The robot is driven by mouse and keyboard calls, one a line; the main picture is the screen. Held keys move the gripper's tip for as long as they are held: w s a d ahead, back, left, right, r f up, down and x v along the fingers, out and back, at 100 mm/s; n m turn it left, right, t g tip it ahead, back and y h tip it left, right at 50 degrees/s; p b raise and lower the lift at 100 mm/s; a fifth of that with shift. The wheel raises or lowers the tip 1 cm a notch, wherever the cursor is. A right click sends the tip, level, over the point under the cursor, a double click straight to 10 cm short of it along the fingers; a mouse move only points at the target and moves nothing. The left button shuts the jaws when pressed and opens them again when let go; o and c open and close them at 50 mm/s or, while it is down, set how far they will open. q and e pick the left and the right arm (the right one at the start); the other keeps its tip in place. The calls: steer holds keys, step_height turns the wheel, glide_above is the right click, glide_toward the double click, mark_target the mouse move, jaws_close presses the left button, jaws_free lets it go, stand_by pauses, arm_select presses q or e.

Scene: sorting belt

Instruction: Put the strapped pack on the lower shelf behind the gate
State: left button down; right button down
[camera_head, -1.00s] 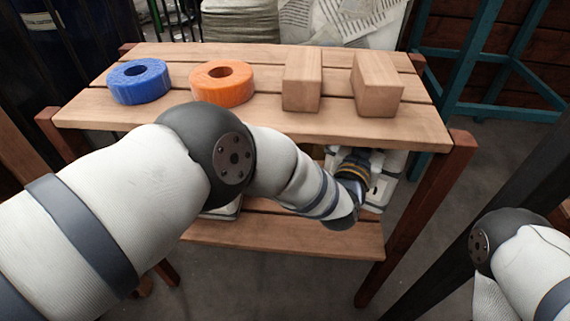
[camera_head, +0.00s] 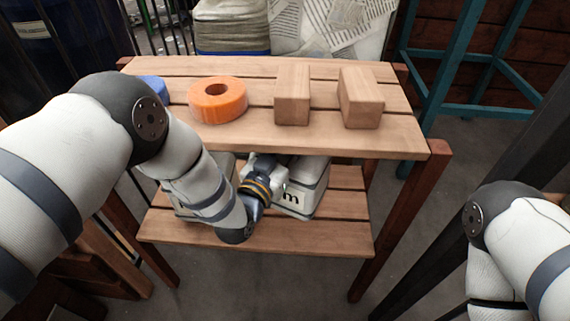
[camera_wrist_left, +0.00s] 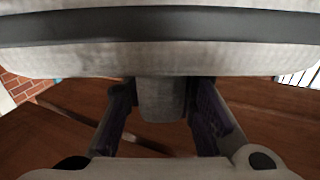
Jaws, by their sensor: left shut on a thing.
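The strapped pack (camera_head: 306,187) is a pale block with a dark strap and a dark letter on its front. It is under the top boards at the lower shelf (camera_head: 285,236), right of the middle. In the left wrist view the pack (camera_wrist_left: 160,58) fills the upper part, with its dark strap across it. My left gripper (camera_head: 264,168) reaches in below the upper shelf; in the left wrist view its fingers (camera_wrist_left: 160,112) close around a grey grip on the pack. I cannot tell whether the pack touches the boards. My right gripper is out of view. I cannot clearly identify the gate.
The upper shelf (camera_head: 300,143) holds a blue ring (camera_head: 156,85), an orange ring (camera_head: 217,99) and two wooden blocks (camera_head: 292,94) (camera_head: 361,97). Another pale pack (camera_head: 190,207) sits on the lower shelf at left, partly behind my arm. A reddish post (camera_head: 405,215) stands at right.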

arm_select(q)
steer(key=shift+a, duration=0.25)
steer(key=shift+f+b, duration=0.4)
steer(key=shift+f, duration=1.25)
steer(key=shift+a+f+b, duration=0.15)
steer(key=shift+f+b, duration=0.2)
steer(key=shift+f, duration=1.4)
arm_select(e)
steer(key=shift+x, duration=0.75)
arm_select(q)
steer(key=shift+f, duration=0.1)
steer(key=c, duration=1.3)
jaws_free()
steer(key=shift+s+f, duration=0.1)
steer(key=shift+f, duration=0.05)
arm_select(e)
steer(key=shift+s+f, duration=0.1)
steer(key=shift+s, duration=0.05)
